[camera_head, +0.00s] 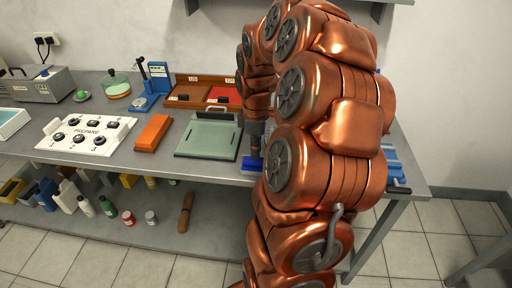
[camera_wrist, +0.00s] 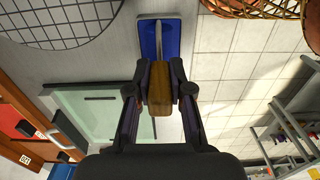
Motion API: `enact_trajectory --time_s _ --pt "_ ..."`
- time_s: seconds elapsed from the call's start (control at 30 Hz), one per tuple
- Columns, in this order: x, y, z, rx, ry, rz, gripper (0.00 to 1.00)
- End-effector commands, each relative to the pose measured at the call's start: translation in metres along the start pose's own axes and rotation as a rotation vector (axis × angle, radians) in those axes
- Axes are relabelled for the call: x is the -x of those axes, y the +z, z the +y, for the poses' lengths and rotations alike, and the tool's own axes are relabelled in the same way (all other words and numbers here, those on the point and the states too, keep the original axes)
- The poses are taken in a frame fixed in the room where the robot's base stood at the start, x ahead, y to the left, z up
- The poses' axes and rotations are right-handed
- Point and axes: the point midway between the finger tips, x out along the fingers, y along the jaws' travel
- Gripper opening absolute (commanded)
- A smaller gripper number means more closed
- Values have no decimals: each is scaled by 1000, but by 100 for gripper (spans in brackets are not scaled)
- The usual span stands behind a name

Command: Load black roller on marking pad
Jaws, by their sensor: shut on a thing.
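My gripper (camera_wrist: 159,98) is shut on a wooden handle (camera_wrist: 160,85) in the wrist view, with one finger on each side. A thin pale shaft (camera_wrist: 157,38) runs from the handle over a blue pad (camera_wrist: 174,35). The handle's far end is hidden, so I cannot tell whether it carries the black roller or touches the pad. In the head view the blue pad (camera_head: 250,165) lies at the bench's front edge, directly below my gripper (camera_head: 256,150). My copper arm covers much of that area. No black roller shows clearly.
A pale green plate (camera_head: 208,138) lies just left of the pad, then an orange block (camera_head: 153,132) and a white PREPARE panel (camera_head: 85,150). Brown and red trays (camera_head: 205,83) stand behind.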

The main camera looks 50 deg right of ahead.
Motion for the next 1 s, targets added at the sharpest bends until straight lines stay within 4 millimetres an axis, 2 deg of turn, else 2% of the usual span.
enact_trajectory --time_s 0.27,1.0 --pt "2 0 0 0 -1 0 0" --pt "48 0 0 1 0 0 0"
